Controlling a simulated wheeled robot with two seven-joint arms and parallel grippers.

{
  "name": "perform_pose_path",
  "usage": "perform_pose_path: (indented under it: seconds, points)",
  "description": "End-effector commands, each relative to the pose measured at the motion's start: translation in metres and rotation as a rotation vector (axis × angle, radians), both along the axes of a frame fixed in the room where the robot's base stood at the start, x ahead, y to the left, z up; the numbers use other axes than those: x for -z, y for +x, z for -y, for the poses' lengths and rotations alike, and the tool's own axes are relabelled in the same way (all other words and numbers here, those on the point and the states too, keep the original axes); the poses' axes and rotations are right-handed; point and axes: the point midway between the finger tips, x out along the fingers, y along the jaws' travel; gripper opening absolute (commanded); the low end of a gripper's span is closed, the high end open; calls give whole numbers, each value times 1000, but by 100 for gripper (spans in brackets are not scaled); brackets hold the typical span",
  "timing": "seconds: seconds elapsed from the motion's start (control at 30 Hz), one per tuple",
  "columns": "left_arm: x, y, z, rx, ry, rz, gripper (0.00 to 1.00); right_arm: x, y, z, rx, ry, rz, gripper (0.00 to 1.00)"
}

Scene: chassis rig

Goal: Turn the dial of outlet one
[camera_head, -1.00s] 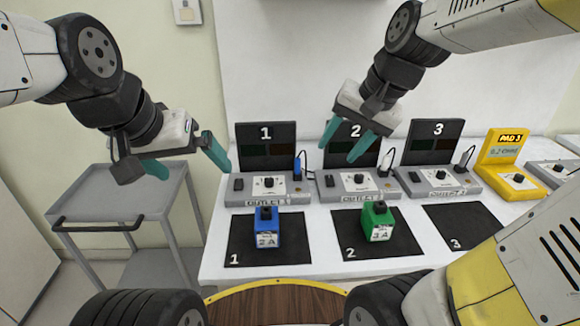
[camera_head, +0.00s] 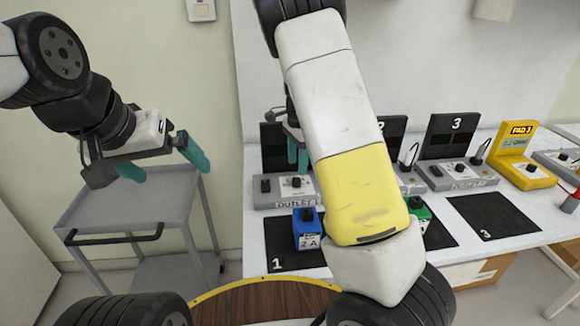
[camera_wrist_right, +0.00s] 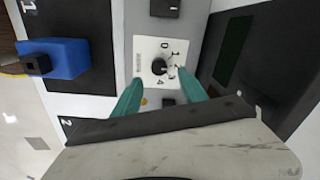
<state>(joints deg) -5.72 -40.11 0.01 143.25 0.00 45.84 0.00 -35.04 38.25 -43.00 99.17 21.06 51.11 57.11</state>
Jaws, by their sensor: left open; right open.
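Outlet one (camera_head: 270,203) is a grey box on the table with a dark panel behind it. Its black round dial (camera_head: 297,182) sits on a white plate. In the right wrist view the dial (camera_wrist_right: 160,66) has numbers 0 to 4 around it; its exact setting is too small to tell. My right gripper (camera_head: 297,155) is open above the dial. In the wrist view its teal fingertips (camera_wrist_right: 160,90) show to either side of and just below the dial, with no clear contact. My left gripper (camera_head: 163,160) is open and empty, over the grey cart.
A blue block (camera_head: 308,235) stands on mat 1, a green block (camera_head: 418,212) on mat 2. Mat 3 (camera_head: 492,215) is empty. Outlet three (camera_head: 458,176) and a yellow unit (camera_head: 522,172) stand to the right. My right arm hides most of outlet two. A grey cart (camera_head: 130,205) is at left.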

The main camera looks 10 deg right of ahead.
Motion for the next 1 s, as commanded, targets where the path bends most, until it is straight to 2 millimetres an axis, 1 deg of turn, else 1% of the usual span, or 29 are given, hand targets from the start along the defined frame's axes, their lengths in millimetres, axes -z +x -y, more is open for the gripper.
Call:
perform_pose_path:
  seconds: [0.03, 0.1, 0.3, 0.43, 0.7, 0.73, 0.87, 0.9, 0.97, 1.0]
  points:
    - [0, 0, 0, 0, 0, 0, 100, 9, -1, 1, 1, -1, -4, 50]
    - [0, 0, 0, 0, 0, 0, 100, 22, -1, 1, 2, -1, -5, 50]
    - [0, 0, 0, 0, 0, 0, 100, 49, 0, 0, -1, 0, -2, 50]
    - [0, 0, 0, 0, 0, 0, 100, 58, 1, 0, -1, 0, 0, 50]
    - [0, 0, 0, 0, 0, 0, 100, 60, 1, 0, -2, 1, 1, 50]
    - [0, 0, 0, 0, 0, 0, 100, 60, 1, 0, -2, 1, 1, 48]
    - [0, 0, 0, 0, 0, 0, 100, 60, 1, 0, -2, 1, 1, 23]
    - [0, 0, 0, 0, 0, 0, 100, 60, 1, 0, -2, 1, 1, 15]
    - [0, 0, 0, 0, 0, 0, 100, 60, 1, 0, -2, 1, 1, 3]
    - [0, 0, 0, 0, 0, 0, 100, 60, 1, 0, -2, 1, 1, 0]
